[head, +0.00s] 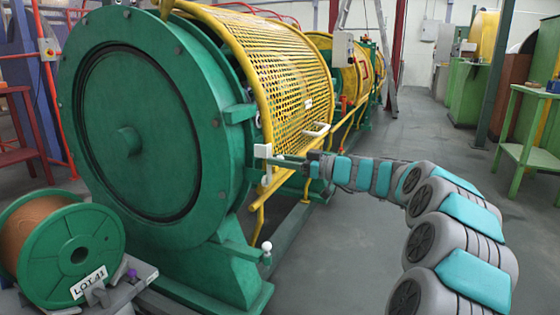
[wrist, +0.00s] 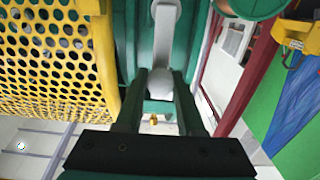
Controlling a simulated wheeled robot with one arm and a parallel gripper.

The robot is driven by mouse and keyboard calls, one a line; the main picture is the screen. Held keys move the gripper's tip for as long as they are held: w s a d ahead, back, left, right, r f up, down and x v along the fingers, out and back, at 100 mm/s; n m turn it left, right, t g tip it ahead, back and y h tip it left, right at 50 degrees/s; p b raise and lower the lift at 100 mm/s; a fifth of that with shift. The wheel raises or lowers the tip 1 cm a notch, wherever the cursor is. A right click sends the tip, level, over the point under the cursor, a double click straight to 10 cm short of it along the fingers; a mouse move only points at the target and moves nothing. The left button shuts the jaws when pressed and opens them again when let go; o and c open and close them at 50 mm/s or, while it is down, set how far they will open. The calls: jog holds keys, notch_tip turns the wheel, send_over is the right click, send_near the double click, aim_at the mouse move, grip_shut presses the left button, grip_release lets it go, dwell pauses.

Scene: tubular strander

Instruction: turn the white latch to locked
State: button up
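The white latch (head: 263,151) sits at the right edge of the green housing, beside the yellow mesh guard. In the wrist view its pale lever (wrist: 164,35) runs down from the top to a rounded knob (wrist: 161,84). My gripper (head: 272,161) reaches in from the right at the latch. In the wrist view my gripper's two dark green fingers (wrist: 160,78) stand either side of the knob, which fills the gap between them. It looks shut on the knob; the exact contact is hard to see.
The yellow mesh guard (head: 270,62) lies close behind the latch, with a white handle (head: 317,131) on it. A white ball (head: 267,246) shows on a green bracket below. A green spool (head: 75,250) marked LOT 41 stands at lower left. The grey floor (head: 345,240) is open to the right.

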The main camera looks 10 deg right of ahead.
grip_shut()
dwell(0.9)
